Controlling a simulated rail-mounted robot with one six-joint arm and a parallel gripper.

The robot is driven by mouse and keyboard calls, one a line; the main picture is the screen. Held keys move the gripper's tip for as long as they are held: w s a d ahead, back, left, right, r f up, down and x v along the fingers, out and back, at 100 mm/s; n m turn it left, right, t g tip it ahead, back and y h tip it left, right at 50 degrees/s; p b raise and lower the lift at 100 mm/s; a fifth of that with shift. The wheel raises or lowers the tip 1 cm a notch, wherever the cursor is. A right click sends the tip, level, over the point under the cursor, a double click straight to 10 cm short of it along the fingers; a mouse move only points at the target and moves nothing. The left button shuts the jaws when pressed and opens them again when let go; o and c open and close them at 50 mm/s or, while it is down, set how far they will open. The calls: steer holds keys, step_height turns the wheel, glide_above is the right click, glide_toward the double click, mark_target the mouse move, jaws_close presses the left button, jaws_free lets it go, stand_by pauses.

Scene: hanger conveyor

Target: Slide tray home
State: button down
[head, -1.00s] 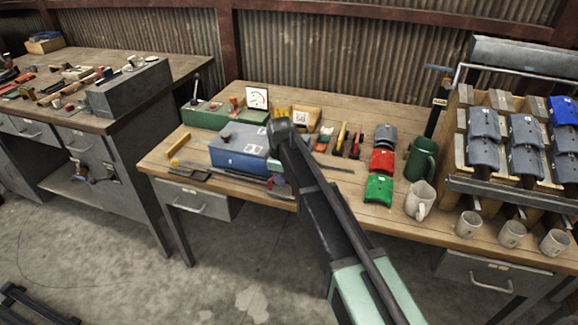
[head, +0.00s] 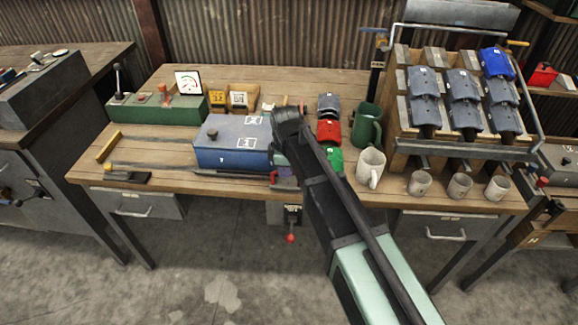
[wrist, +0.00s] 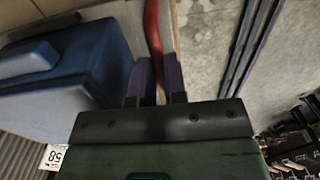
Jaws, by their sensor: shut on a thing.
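The tray appears to be the blue box-shaped carriage (head: 232,142) with a black knob and white labels on top, on a dark track (head: 150,165) along the bench. Its blue side also shows at the left of the wrist view (wrist: 85,60). My gripper (head: 280,172) is at the carriage's right end, at its front corner. In the wrist view, my gripper (wrist: 157,75) has its two dark fingers shut on a red bar (wrist: 153,30) beside the blue body. My arm hides the track to the right and the far end of the bar.
Red (head: 329,130) and green curved pieces, a green mug (head: 367,125) and pale mugs (head: 370,167) stand right of my arm. A rack (head: 455,100) holds grey and blue pieces. A green control box (head: 155,108) stands behind left. The track left of the carriage is clear.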

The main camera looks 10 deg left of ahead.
steer(key=shift+d, duration=0.2)
steer(key=c, duration=1.2)
jaws_free()
steer(key=shift+d, duration=0.15)
steer(key=shift+o, duration=0.2)
steer(key=shift+r, duration=0.1)
step_height(320, 180, up, 11)
steer(key=p, duration=1.1)
steer(key=shift+f, duration=0.2)
